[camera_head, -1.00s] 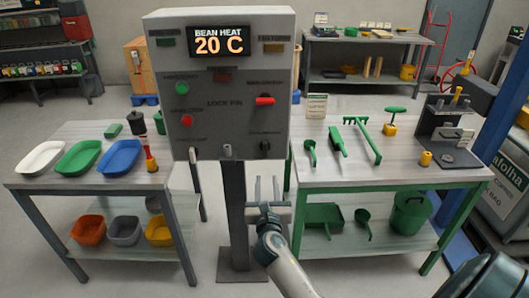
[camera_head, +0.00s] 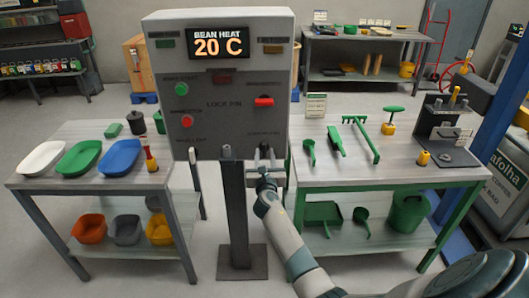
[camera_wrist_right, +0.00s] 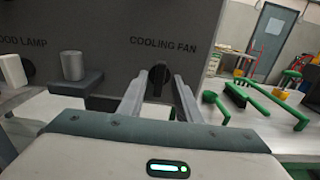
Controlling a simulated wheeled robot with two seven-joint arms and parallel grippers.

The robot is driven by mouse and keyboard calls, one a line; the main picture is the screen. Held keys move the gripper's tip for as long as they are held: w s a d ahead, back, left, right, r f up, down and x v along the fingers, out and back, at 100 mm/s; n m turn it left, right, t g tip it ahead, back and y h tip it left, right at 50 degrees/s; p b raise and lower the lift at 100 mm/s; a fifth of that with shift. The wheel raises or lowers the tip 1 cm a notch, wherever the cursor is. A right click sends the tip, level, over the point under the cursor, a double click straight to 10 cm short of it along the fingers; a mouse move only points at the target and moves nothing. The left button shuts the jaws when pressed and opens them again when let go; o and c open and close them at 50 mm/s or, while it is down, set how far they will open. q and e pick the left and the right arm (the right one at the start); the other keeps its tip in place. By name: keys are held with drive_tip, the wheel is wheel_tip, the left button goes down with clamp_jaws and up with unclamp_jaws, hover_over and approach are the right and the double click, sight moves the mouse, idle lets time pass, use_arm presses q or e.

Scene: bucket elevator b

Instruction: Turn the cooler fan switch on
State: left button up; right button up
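The cooling fan switch (camera_wrist_right: 158,86) is a dark knob on the grey control panel (camera_head: 224,84), under the label COOLING FAN in the right wrist view. In the head view it is at the panel's lower right, largely hidden by my right gripper. My right gripper (camera_head: 265,160) is just in front of the panel there. In the right wrist view its fingers (camera_wrist_right: 160,78) are apart, one on each side of the knob as seen. I cannot tell whether they touch it. My left gripper is not in view.
A grey post (camera_head: 232,205) stands under the panel, with a grey cylinder (camera_wrist_right: 72,66) left of my fingers. The panel also has a red switch (camera_head: 264,101) and a green button (camera_head: 181,88). Tables with trays (camera_head: 78,158) and green tools (camera_head: 360,138) flank it.

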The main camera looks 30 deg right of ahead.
drive_tip(key=shift+x, duration=1.1)
clamp_jaws()
